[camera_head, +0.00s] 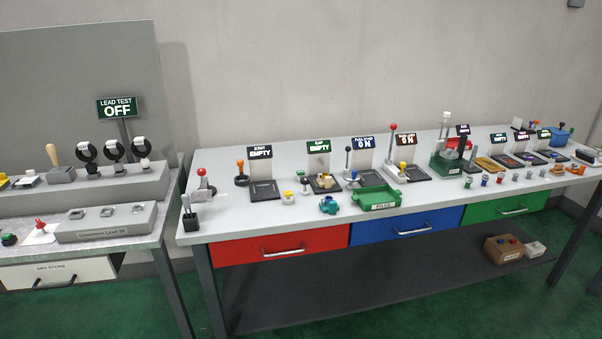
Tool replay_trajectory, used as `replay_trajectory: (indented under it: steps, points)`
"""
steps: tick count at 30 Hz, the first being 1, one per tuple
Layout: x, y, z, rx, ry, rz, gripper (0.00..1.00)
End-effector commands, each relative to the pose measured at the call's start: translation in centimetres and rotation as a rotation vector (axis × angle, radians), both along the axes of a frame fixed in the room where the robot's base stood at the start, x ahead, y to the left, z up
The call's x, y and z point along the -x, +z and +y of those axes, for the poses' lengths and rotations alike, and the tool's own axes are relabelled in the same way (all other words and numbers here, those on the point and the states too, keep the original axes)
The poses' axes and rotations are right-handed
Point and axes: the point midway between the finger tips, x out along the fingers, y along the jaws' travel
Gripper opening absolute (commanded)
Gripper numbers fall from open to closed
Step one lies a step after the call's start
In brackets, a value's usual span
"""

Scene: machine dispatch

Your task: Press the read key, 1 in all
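No key with a legible "read" label shows; the small labels are too blurred to tell which key it is. Candidate small controls are a yellow-topped button (288,196) near the front of the long table and a blue-topped one (353,177) farther right. On the left bench are a red-topped piece (41,224) on a white plate and a dark green-topped button (8,239). My gripper is not in view.
Red (280,246), blue (405,225) and green (505,206) drawers are shut. A LEAD TEST OFF sign (117,107) stands left. A gap separates the tables.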

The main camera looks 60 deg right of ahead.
Motion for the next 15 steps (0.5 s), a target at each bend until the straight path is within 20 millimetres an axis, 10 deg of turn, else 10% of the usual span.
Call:
replay_trajectory:
  steps: [15]
  points:
    - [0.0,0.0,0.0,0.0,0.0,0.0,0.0]
